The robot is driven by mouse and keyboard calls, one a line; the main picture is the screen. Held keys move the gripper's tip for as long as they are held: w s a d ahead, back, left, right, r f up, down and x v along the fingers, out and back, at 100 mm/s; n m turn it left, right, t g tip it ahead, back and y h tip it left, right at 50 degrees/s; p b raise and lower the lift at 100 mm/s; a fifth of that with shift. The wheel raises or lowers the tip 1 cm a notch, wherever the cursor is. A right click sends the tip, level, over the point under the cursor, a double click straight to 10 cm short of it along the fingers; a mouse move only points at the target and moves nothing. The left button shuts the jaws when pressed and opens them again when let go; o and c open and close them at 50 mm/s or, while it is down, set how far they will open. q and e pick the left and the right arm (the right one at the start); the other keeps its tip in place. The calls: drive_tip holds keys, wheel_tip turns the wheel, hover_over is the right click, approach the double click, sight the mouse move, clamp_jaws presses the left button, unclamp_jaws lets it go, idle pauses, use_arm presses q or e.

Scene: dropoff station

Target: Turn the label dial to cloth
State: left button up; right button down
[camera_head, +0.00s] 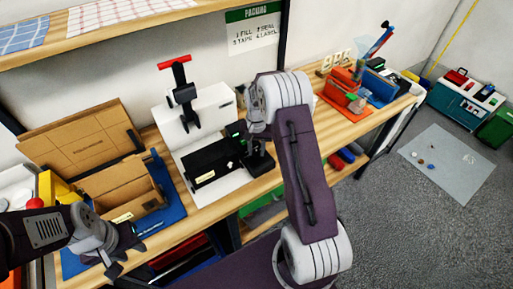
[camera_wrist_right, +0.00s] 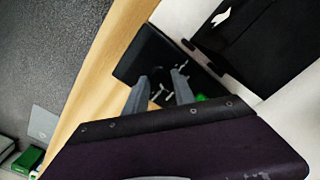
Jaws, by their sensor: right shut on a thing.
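A black label unit (camera_head: 262,164) stands on the bench just right of the white press. In the right wrist view its dark face (camera_wrist_right: 138,62) shows small white marks and a bit of green. My right gripper (camera_head: 250,150) is down at this unit, its two grey fingers (camera_wrist_right: 160,90) against the face. It is shut on what appears to be the dial, which is mostly hidden between the fingers. I cannot read which label it points to. My left gripper (camera_head: 128,256) is open and empty in front of the cardboard box.
The white press (camera_head: 215,112) with a red handle and black tray (camera_head: 212,162) stands left of the unit. An open cardboard box (camera_head: 122,192) sits on a blue mat further left. Orange and blue holders (camera_head: 340,88) stand at the bench's right end.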

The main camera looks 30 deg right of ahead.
sight(257, 152)
drive_tip(key=m+p, duration=0.1)
drive_tip(key=m, duration=0.3)
drive_tip(key=shift+r+m, duration=0.1)
drive_tip(key=shift+m, duration=0.2)
drive_tip(key=shift+m+p, duration=0.4)
drive_tip(key=shift+m, duration=1.6)
drive_tip(key=c, duration=1.1)
unclamp_jaws()
drive_tip(key=shift+o, duration=0.2)
wheel_tip(257, 152, up, 9)
drive_tip(key=b, duration=0.1)
